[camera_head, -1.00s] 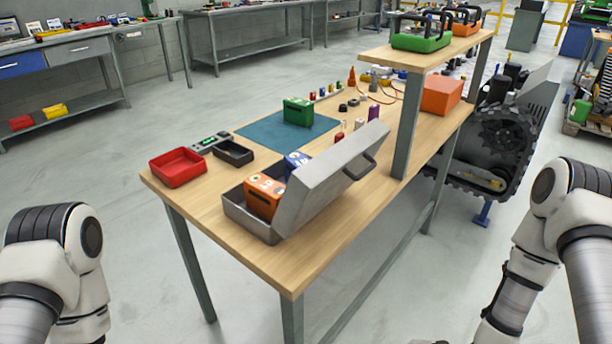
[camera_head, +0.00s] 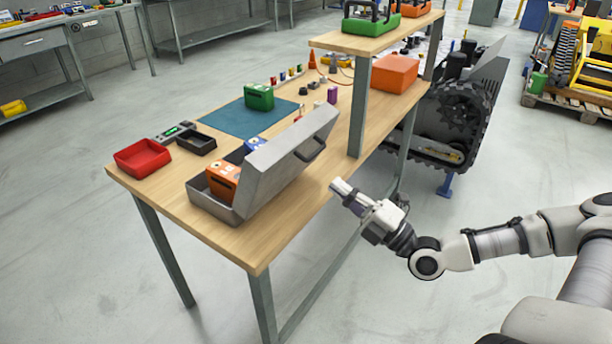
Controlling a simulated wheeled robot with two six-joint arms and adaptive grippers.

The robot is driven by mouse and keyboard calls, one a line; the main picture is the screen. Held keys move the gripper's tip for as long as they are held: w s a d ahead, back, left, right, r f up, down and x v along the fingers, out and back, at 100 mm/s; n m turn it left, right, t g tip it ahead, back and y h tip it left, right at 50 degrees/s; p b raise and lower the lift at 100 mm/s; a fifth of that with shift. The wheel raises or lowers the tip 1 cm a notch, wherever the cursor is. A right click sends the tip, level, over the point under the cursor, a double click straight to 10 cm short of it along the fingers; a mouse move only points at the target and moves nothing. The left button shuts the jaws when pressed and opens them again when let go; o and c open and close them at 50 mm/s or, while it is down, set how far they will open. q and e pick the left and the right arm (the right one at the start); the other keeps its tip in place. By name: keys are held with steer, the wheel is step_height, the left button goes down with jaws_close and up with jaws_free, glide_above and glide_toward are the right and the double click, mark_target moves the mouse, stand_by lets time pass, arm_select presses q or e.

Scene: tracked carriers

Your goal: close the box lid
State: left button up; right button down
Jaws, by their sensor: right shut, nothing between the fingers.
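A grey metal box (camera_head: 208,204) stands near the front of the wooden table. Its lid (camera_head: 275,176) is up, tilted toward the right, with a dark handle (camera_head: 310,150) on its outer face. An orange block (camera_head: 224,180) and a blue block (camera_head: 254,145), partly hidden by the lid, are in the box. My right gripper (camera_head: 338,187) is shut and empty, at the table's right edge, to the right of the lid and apart from it. My left gripper is out of view.
The wooden table (camera_head: 285,222) has a red tray (camera_head: 142,158), a small black tray (camera_head: 196,143) and a green block (camera_head: 259,97) on a teal mat (camera_head: 228,121). A raised shelf (camera_head: 372,45) on a grey post (camera_head: 359,105) stands behind the gripper. Bare table lies right of the lid.

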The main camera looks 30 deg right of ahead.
mark_target(294, 164)
arm_select(q)
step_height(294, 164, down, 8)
steer(key=b, duration=0.5)
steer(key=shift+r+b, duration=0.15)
steer(key=shift+b, duration=0.25)
arm_select(e)
steer(key=x, duration=0.9)
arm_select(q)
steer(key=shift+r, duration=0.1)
arm_select(e)
steer(key=shift+f, duration=0.1)
